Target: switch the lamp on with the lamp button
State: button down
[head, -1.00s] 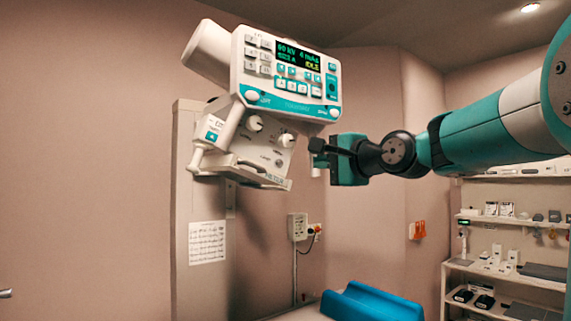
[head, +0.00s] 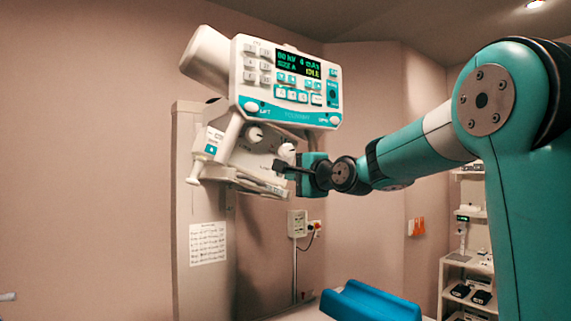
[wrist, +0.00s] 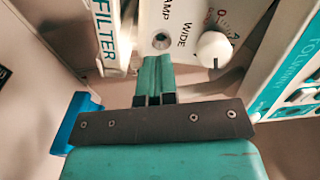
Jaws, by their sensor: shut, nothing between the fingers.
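In the wrist view the lamp button (wrist: 161,41) is a small round metal button on the white collimator panel (wrist: 185,75). The printed letters "AMP" and "WIDE" stand beside it. My gripper (wrist: 155,60) is shut and empty, with its teal fingertips just short of the button in the picture. I cannot tell whether they touch it. In the head view my gripper (head: 279,166) is in front of the lower right of the panel (head: 262,156), and its tip hides the button there.
A white knob (wrist: 213,48) is close right of the button. A "FILTER" strip (wrist: 107,32) lies to the left. The control console (head: 288,82), reading IDLE, hangs just above my gripper. A blue cushion (head: 370,302) is below. Shelves (head: 468,250) stand at the right.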

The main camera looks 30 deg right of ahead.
jog(key=shift+w+p, duration=0.7)
jog(key=shift+w, duration=1)
jog(key=shift+w+a+r, duration=0.1)
jog(key=shift+w, duration=0.4)
jog(key=shift+r, duration=0.15)
jog(key=shift+s, duration=0.1)
jog(key=shift+s+f+b, duration=0.1)
jog(key=shift+f+b, duration=0.15)
jog(key=shift+b, duration=0.2)
jog(key=s+b, duration=0.6)
jog(key=s, duration=0.8)
jog(key=shift+d+r, duration=0.2)
jog(key=shift+d, duration=0.15)
